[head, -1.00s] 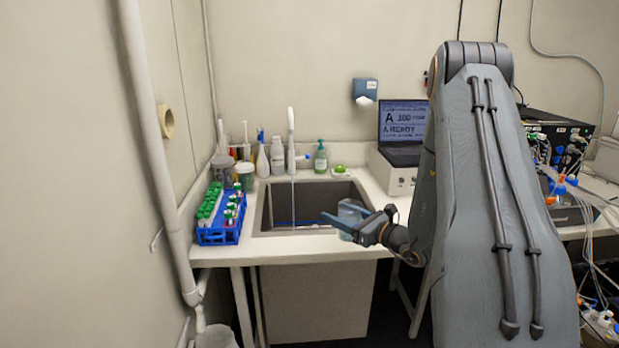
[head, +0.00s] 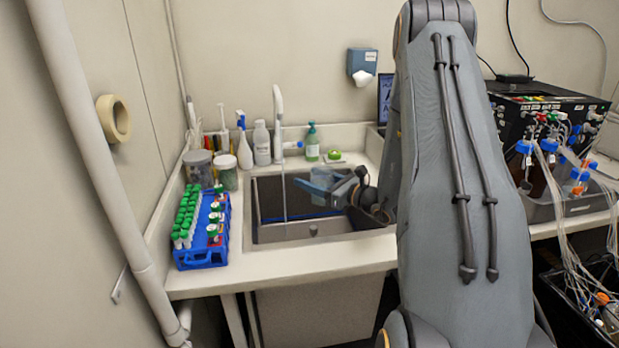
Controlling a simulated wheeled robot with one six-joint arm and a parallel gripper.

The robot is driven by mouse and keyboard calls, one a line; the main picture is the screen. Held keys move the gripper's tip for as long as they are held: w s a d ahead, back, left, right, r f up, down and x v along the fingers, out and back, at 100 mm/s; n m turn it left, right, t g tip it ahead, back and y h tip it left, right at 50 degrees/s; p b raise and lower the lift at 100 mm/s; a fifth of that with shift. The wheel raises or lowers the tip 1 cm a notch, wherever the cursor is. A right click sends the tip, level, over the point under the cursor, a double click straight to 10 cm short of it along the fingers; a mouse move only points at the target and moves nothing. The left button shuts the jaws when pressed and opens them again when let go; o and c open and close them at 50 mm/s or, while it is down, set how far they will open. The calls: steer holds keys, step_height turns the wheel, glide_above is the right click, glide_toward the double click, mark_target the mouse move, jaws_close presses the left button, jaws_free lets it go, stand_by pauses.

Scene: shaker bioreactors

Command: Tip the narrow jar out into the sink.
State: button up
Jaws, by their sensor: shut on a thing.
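My gripper (head: 318,191) is shut on a clear, pale blue jar (head: 327,176), partly hidden by the fingers. It holds the jar above the right part of the sink (head: 262,232). The jar looks roughly upright, but its small size and the fingers make its tilt and contents hard to tell. The white tap (head: 278,125) stands behind the sink, and a thin stream hangs from it to the left of the jar.
A blue tube rack (head: 205,256) with green-capped tubes stands left of the sink. Bioreactor equipment (head: 560,150) stands at the right. The front counter strip is clear.

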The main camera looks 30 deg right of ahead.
steer(key=w+n+b, duration=0.3)
steer(key=n+b, duration=0.6)
steer(key=n, duration=0.2)
steer(key=w+f+n+t+b, duration=0.1)
steer(key=w+n+b, duration=0.3)
steer(key=n+b, duration=0.5)
steer(key=n, duration=0.3)
steer(key=shift+d+f+b, duration=0.2)
steer(key=shift+b, duration=0.2)
stand_by(0.5)
steer(key=shift+r+n+b, duration=0.1)
steer(key=shift+n+b, duration=0.2)
stand_by(1.4)
